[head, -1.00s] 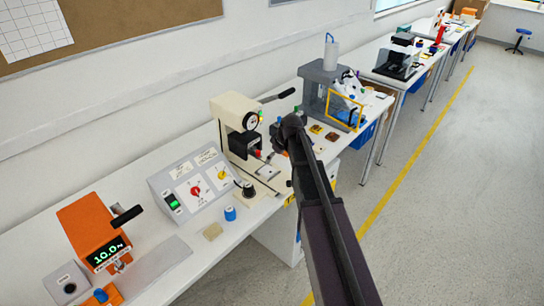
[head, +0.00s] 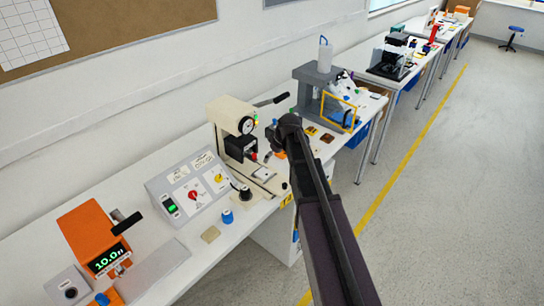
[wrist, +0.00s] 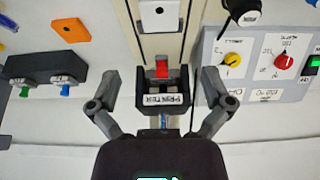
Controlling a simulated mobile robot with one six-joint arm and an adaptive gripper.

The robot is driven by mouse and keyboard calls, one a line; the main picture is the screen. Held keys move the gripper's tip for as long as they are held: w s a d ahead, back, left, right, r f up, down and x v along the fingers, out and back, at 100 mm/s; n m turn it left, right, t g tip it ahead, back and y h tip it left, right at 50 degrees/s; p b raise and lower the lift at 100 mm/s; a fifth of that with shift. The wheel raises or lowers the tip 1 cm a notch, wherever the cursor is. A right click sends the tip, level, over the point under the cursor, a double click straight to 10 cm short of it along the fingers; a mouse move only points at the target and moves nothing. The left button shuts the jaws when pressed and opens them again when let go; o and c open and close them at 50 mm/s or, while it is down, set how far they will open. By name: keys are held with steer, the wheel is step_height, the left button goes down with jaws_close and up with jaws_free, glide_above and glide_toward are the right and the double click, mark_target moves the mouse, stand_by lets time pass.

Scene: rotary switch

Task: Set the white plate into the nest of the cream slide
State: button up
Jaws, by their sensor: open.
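The white plate (wrist: 160,14), with a dark hole, lies over the cream slide (wrist: 141,46) at the top of the wrist view. It is also a small pale square in the head view (head: 263,173), in front of the cream machine (head: 231,114). Whether it sits in the nest cannot be told. My gripper (wrist: 157,74) is open and empty, its fingers spread either side of the black printer head with a red block. The plate is beyond the fingertips. In the head view my dark arm hides the fingers.
The switch panel (head: 190,190) with red and yellow knobs stands beside the machine. A black knob (wrist: 240,12) is near the slide. An orange plate (wrist: 70,27) and a black block with levers (wrist: 45,72) are on the other side. A blue knob (head: 227,216) stands on the bench.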

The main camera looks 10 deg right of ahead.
steer(key=shift+s, duration=0.1)
steer(key=s+a+m+g+h, duration=0.1)
steer(key=s+m+g, duration=0.1)
steer(key=s, duration=1)
steer(key=s+a+f+m+g+h, duration=0.1)
steer(key=s+m, duration=0.4)
steer(key=s, duration=0.8)
steer(key=shift+a+f+g+h, duration=0.2)
steer(key=shift+a+g+h, duration=0.2)
steer(key=shift+a, duration=0.1)
